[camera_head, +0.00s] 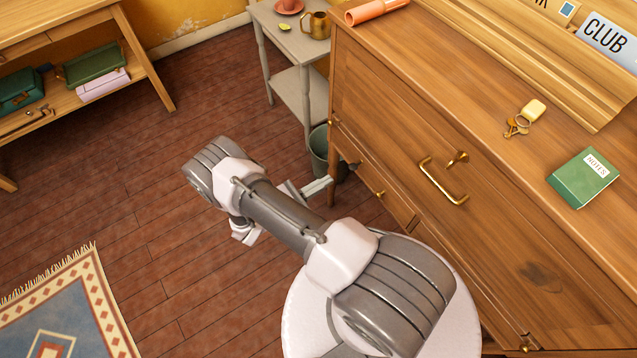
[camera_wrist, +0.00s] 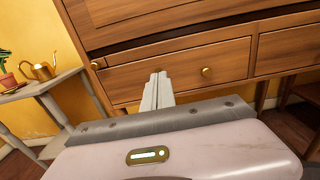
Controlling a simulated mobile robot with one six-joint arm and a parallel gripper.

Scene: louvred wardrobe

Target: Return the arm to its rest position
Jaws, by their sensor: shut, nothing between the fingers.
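My arm reaches out over the wooden floor in the head view, bent at the elbow. My gripper (camera_head: 328,181) shows as pale fingers past the forearm, near the lower front of the wooden bureau (camera_head: 375,115); part of it is hidden behind the arm. In the wrist view my gripper (camera_wrist: 158,76) is shut and empty, its fingers together in front of a drawer (camera_wrist: 185,72) with a brass knob (camera_wrist: 207,71). I cannot tell whether the fingertips touch the drawer.
The bureau fills the right side, with a brass handle (camera_head: 443,181), green notebook (camera_head: 583,177) and keys (camera_head: 524,117). A grey side table (camera_head: 291,42) and a bucket (camera_head: 320,150) stand behind. A rug (camera_head: 67,305) lies left; floor between is clear.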

